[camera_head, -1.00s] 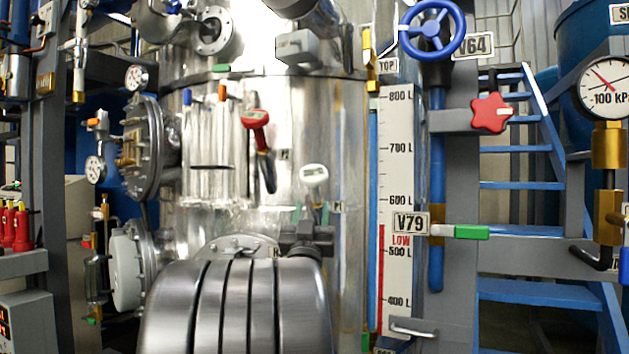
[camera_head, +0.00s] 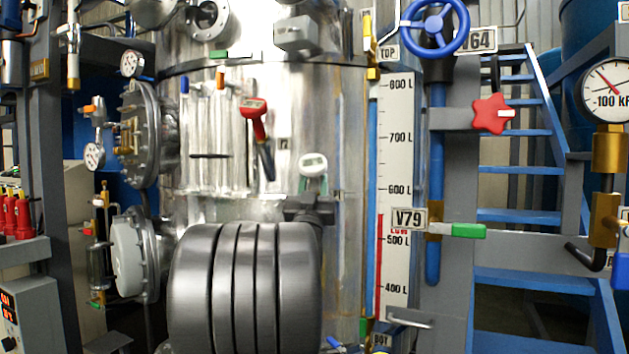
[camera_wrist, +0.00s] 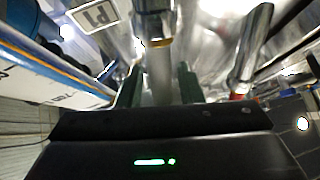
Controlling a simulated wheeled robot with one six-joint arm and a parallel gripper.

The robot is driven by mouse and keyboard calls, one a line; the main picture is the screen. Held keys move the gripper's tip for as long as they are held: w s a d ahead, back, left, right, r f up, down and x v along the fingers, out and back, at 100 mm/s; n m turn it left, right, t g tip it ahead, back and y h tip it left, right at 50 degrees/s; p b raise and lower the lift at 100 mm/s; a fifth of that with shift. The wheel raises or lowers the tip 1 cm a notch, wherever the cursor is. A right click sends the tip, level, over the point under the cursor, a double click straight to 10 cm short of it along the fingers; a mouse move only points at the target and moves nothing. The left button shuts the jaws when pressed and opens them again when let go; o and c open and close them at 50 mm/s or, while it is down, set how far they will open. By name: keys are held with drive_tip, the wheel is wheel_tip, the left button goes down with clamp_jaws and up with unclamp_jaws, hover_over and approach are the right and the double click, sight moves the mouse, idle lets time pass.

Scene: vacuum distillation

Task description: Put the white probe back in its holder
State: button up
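The white probe (camera_head: 314,164) has a pale head with a small display and stands upright in front of the steel tank. Its lower part is hidden behind my arm in the head view. My gripper (camera_head: 313,186) is just below the probe's head, with its dark green fingers to either side of it. In the wrist view, a pale shaft (camera_wrist: 159,78) runs between my two fingers (camera_wrist: 160,88), with narrow gaps seeming to show beside it. The fingers look open around it. I cannot make out the probe's holder for certain.
A level scale (camera_head: 397,150) and a blue handwheel valve (camera_head: 433,27) stand to the right. A round flanged hatch (camera_head: 143,135) is at left.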

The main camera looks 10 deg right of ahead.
sight(311, 172)
clamp_jaws()
drive_tip(key=shift+s+r, duration=0.1)
drive_tip(key=shift+r, duration=0.05)
drive_tip(key=shift+s+a+r+p, duration=0.25)
drive_tip(key=shift+s+r, duration=0.5)
drive_tip(key=shift+r, duration=0.15)
drive_tip(key=shift+s+a+r+p, duration=0.25)
drive_tip(key=shift+s+r, duration=0.45)
drive_tip(key=shift+r, duration=0.15)
drive_tip(key=shift+s+r, duration=0.1)
drive_tip(key=shift+r, duration=0.05)
drive_tip(key=s+r, duration=0.1)
drive_tip(key=s+a+r+p, duration=0.1)
drive_tip(key=s+r, duration=0.1)
drive_tip(key=shift+r, duration=0.3)
idle(0.6)
drive_tip(key=s+a+f+b, duration=0.1)
drive_tip(key=s+a+b, duration=0.1)
drive_tip(key=s, duration=0.4)
drive_tip(key=shift+f, duration=0.3)
idle(1.1)
